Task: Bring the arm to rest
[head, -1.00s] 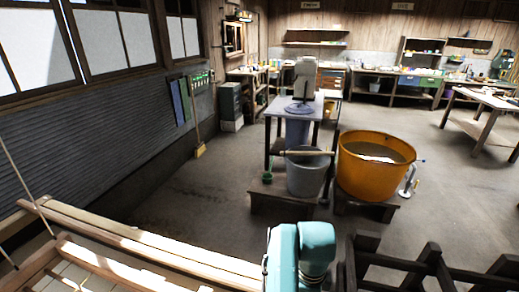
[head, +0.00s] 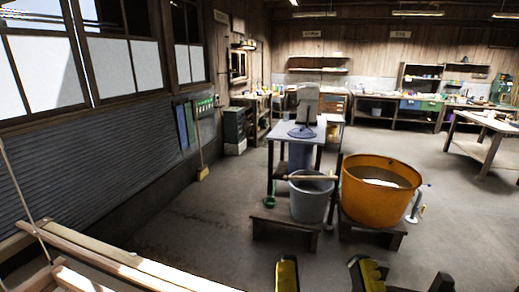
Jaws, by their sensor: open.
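My gripper (head: 328,274) shows at the bottom edge of the head view, right of the middle. Its two dark fingers with yellow faces point up and stand wide apart. It is open, with nothing between the fingertips. The rest of my gripper and my arm are below the picture.
Beyond the fingers stand an orange tub (head: 380,203) and a grey bucket (head: 309,204) on low wooden stands, with a small table (head: 285,131) behind. Wooden beams (head: 110,262) cross the lower left. A dark wooden rack (head: 441,284) shows at lower right. Floor between is clear.

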